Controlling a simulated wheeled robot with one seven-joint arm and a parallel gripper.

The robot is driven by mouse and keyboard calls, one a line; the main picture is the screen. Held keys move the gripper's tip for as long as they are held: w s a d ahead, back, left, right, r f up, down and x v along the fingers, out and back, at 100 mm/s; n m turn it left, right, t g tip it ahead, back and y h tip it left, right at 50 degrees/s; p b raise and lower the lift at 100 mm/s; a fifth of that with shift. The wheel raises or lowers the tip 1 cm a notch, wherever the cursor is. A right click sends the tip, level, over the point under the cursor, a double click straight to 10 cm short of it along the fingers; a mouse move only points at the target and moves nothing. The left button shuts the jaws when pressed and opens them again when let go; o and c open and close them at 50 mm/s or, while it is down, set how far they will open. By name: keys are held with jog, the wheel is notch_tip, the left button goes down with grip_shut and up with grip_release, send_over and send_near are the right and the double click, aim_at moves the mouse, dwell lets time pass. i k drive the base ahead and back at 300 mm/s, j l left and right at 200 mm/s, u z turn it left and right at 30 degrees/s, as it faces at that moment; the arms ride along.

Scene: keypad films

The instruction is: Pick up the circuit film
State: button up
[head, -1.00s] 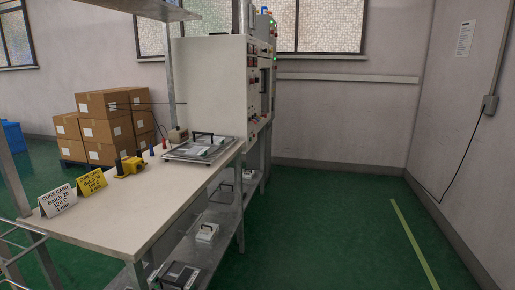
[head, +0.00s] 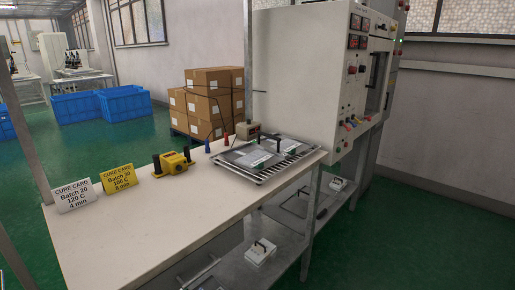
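A metal rack tray (head: 252,181) sits at the far right end of the white workbench (head: 150,232). Flat grey sheets or plates (head: 290,151) lie on it, with small green-and-white pieces and dark handles on top. Which of these, if any, is the circuit film is too small to tell. My gripper is not in view.
A white cure card (head: 73,195), a yellow cure card (head: 118,178) and a yellow tool (head: 173,163) stand along the bench's back edge. A grey control cabinet (head: 300,75) stands behind the tray. A lower shelf (head: 275,230) holds several items. The front bench top is clear.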

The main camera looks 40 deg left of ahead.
aim_at(256, 159)
jog(key=i+u, duration=0.25)
jog(key=i, duration=0.2)
jog(key=i+l+u, duration=0.2)
jog(key=i, duration=0.25)
jog(key=i+u, duration=0.25)
jog(key=i, duration=0.2)
